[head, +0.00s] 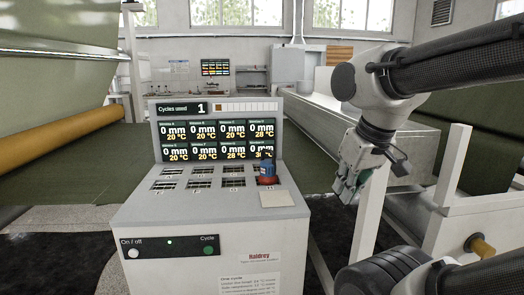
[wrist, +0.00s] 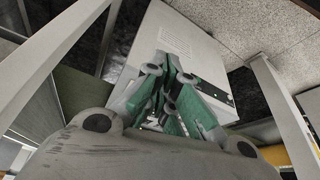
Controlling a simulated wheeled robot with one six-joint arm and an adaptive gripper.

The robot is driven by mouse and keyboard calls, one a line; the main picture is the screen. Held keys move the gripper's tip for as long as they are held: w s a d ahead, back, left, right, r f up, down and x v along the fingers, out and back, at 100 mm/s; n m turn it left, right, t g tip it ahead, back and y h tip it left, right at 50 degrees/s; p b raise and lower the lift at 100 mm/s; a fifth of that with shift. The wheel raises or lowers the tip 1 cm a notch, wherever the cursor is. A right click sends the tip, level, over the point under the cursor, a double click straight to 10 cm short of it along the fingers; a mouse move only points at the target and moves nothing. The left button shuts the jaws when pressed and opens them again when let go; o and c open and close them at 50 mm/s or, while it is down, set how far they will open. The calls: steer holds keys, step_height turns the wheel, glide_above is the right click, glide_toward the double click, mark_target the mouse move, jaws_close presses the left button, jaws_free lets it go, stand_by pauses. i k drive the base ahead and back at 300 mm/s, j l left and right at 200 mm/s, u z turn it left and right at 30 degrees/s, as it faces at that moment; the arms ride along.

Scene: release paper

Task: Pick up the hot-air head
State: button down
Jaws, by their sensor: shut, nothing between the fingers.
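The hot-air head appears to be the small blue and red piece (head: 267,173) on top of the grey console (head: 200,213), at the right end of its slots. My gripper (head: 346,195) hangs to the right of the console, apart from the head, with its fingers pointing down. In the wrist view my gripper (wrist: 172,60) shows its green-sided fingers drawn together with nothing between them. The hot-air head cannot be made out in the wrist view.
The console's display (head: 218,132) stands behind its slots. A pale square plate (head: 277,198) lies in front of the head. A white post (head: 446,190) stands at the right. A yellow-brown roll (head: 60,125) lies at the left. The air above the console is clear.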

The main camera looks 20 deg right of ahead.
mark_target(267, 176)
steer(key=i, duration=1)
